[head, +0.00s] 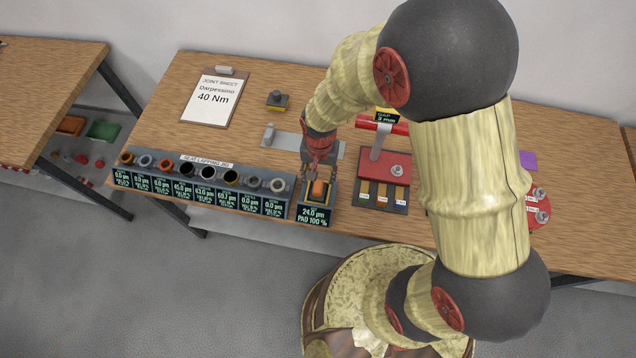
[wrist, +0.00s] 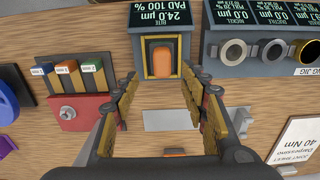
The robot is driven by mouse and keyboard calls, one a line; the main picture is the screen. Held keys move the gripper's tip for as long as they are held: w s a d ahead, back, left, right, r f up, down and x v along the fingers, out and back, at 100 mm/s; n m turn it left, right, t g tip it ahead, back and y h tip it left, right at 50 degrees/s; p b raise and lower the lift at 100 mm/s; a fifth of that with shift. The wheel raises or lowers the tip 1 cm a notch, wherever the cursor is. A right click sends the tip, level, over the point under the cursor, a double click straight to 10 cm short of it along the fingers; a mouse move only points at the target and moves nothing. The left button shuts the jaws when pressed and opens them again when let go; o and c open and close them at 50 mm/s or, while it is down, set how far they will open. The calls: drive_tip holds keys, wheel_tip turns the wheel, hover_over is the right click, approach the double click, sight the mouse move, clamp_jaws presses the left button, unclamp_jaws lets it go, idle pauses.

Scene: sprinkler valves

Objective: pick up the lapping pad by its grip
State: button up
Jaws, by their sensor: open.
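The lapping pad, with an orange grip (head: 319,188), sits in a dark dock (head: 315,213) whose display reads 24.0 µm and PAD 100 %. In the wrist view the orange grip (wrist: 162,62) stands upright in its yellow-edged recess near the top middle. My gripper (head: 320,172) is just above and behind the pad in the head view. In the wrist view my gripper (wrist: 160,88) is open and empty, its fingers spread to either side of the grip's line, apart from it. The pad's underside is hidden in the dock.
The seat lapping jig (head: 200,185), with several rings and displays, stands close left of the dock. A red stand (head: 384,170) with coloured-label slots is close right. A clipboard (head: 214,97) and a small grey-yellow block (head: 277,99) lie farther back. A grey plate (head: 285,141) lies behind the dock.

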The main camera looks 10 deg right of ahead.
sight(318, 185)
drive_tip(key=f, duration=0.8)
drive_tip(key=shift+a, duration=0.2)
drive_tip(key=c, duration=0.3)
drive_tip(key=c, duration=0.8)
drive_tip(key=shift+w+r, duration=0.1)
clamp_jaws()
